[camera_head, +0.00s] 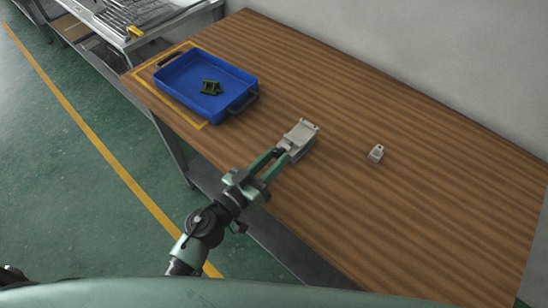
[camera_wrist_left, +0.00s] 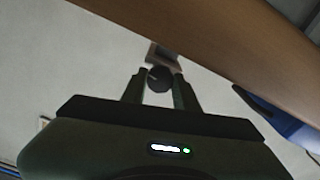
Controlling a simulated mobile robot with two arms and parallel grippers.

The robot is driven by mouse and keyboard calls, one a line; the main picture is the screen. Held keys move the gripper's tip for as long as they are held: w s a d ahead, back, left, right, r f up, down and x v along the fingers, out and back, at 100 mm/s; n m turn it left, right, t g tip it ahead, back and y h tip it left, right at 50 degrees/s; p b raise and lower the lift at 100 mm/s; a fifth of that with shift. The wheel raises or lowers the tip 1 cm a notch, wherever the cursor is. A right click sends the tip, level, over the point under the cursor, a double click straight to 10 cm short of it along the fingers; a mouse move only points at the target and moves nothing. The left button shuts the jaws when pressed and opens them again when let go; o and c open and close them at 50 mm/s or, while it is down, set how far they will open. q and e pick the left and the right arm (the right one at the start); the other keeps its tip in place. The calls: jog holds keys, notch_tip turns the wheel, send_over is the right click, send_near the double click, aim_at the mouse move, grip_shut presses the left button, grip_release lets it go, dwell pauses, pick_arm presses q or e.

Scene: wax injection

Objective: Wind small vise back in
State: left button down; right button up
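The small vise (camera_head: 301,133) is a light grey block on the wooden table, right of the blue tray. Its dark round handle knob (camera_wrist_left: 159,78) shows in the left wrist view, with the grey vise end (camera_wrist_left: 163,52) behind it. My left gripper (camera_head: 281,152) reaches the near end of the vise. In the left wrist view its two fingers (camera_wrist_left: 160,84) lie on either side of the knob and appear to press on it. The vise jaws and how far they stand apart are too small to tell. My right gripper is not in view.
A blue tray (camera_head: 172,88) with dark handles holds a dark green-and-yellow part (camera_head: 211,88). A small grey piece (camera_head: 376,153) stands right of the vise. The wooden table (camera_head: 430,220) is clear on the right. A wall runs along its back; another bench stands at top left.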

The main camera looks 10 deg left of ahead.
pick_arm(q)
jog(key=shift+m, duration=0.3)
jog(key=shift+m+p, duration=0.55)
jog(key=shift+m, duration=2.55)
jog(key=c, duration=1.1)
grip_release()
jog(key=shift+o, duration=0.2)
